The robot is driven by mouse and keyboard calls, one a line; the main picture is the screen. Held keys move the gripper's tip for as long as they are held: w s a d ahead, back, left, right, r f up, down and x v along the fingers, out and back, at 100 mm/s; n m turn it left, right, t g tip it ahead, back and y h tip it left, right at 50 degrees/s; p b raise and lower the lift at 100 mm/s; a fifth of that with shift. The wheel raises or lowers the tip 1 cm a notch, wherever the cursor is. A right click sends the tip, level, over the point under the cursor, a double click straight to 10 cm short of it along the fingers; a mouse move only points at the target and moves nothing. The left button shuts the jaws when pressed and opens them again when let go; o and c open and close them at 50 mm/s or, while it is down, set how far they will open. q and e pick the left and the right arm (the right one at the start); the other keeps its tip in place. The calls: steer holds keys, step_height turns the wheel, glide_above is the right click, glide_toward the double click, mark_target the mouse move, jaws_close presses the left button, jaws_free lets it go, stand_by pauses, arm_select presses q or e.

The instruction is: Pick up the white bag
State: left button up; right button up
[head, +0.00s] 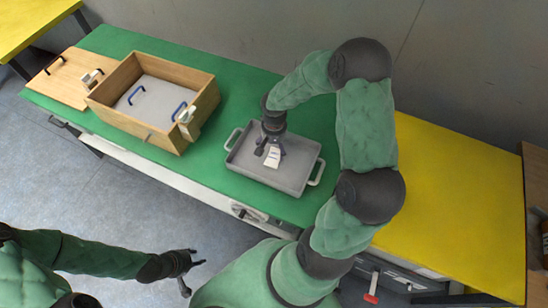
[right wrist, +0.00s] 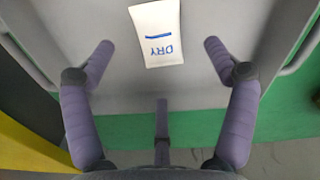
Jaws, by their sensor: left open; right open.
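The white bag (head: 273,160) lies flat in the grey tray (head: 290,180) on the green table. In the right wrist view the bag (right wrist: 160,52) shows blue "DRY" lettering, upside down, and a blue line. My right gripper (head: 268,148) is above the tray, close over the bag, and partly hides it in the head view. Its fingers (right wrist: 157,48) are spread wide, with the bag in view between and beyond them, and nothing is held. My left gripper (head: 190,271) is open and empty, in front of the table over the floor.
The tray has a handle at each end. An open wooden box (head: 140,132) with blue-handled items inside stands left of the tray. A wooden board (head: 60,85) lies farther left. A yellow surface (head: 450,200) is at right, and a grey wall is behind.

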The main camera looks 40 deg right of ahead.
mark_target(274, 156)
step_height(274, 156, down, 6)
steer(key=shift+s+b, duration=0.1)
steer(key=shift+b, duration=1.05)
steer(key=shift+a, duration=0.1)
steer(key=c, duration=1.2)
